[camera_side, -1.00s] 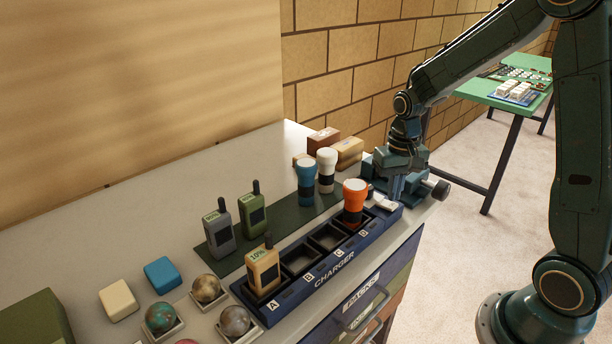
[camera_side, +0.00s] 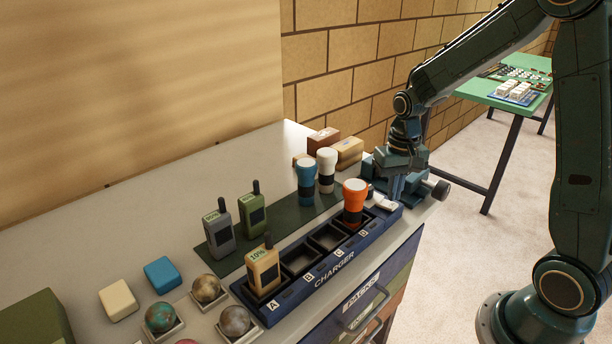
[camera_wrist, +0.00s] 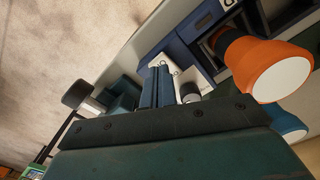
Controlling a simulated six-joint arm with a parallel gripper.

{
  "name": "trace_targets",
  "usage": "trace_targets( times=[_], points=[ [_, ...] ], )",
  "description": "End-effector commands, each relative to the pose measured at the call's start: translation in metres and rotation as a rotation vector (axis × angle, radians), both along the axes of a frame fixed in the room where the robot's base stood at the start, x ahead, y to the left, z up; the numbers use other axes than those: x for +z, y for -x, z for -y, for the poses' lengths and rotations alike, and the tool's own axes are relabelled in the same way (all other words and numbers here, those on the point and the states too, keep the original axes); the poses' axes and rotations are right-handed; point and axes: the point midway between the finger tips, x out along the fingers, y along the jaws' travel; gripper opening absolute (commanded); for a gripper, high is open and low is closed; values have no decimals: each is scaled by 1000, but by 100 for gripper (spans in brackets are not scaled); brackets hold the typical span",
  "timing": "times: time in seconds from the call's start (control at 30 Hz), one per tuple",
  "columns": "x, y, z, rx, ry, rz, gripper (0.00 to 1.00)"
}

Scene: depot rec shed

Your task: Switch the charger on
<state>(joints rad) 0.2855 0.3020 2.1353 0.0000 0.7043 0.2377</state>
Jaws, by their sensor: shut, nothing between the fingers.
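The dark blue charger (camera_side: 300,298) lies along the bench's front edge, with bays marked A to D. A yellow radio (camera_side: 263,270) stands in bay A, and an orange torch (camera_side: 354,202) stands in bay D. B and C look empty. A white switch piece (camera_side: 386,204) is at the charger's right end; it also shows in the wrist view (camera_wrist: 196,72). My gripper (camera_side: 396,196) points down at that end, shut and empty. In the wrist view its fingertips (camera_wrist: 159,75) are beside or touching the white piece; contact and the switch's position cannot be told.
Two radios (camera_side: 219,234), a blue torch (camera_side: 306,182) and a white torch (camera_side: 326,170) stand on a dark green mat (camera_side: 285,222) behind the charger. Boxes (camera_side: 348,152) are near the wall. Balls in trays (camera_side: 206,289) and blocks (camera_side: 162,273) are at left.

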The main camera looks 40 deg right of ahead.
Motion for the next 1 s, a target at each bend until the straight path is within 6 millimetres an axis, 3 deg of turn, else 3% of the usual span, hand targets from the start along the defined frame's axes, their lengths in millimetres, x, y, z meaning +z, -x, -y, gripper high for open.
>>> trace_targets(
  times=[1.0],
  points=[
    [-7, 0, 0, 0, 0, 0, 0]
  ],
)
